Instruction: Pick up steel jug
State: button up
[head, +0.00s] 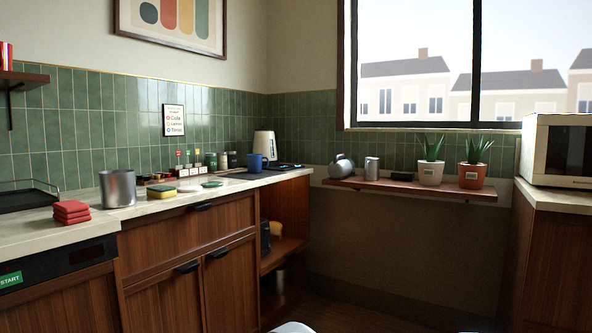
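A brushed steel open-topped vessel (118,188) stands upright on the left counter, near its front edge. No handle or spout shows on it. On the shelf under the window are a rounded grey metal vessel (342,166), which looks tilted, and a small upright grey metal cylinder (371,168) beside it. I cannot tell for certain which of these is the steel jug. My gripper is not in view. A small pale part at the bottom edge is too cut off to identify.
Red folded cloths (71,212) lie left of the steel vessel on the counter (60,235). A yellow sponge (161,192), small jars and a blue mug (257,162) stand to its right. Potted plants (431,172) share the shelf (408,187). A microwave (556,150) is at right. The middle floor looks clear.

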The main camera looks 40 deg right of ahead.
aim_at(372, 172)
jog(key=z, duration=1.7)
jog(key=i+l+z, duration=0.15)
jog(key=i+z, duration=0.2)
jog(key=i, duration=0.3)
jog(key=i+z, duration=0.35)
jog(key=i, duration=0.35)
jog(key=j, duration=0.05)
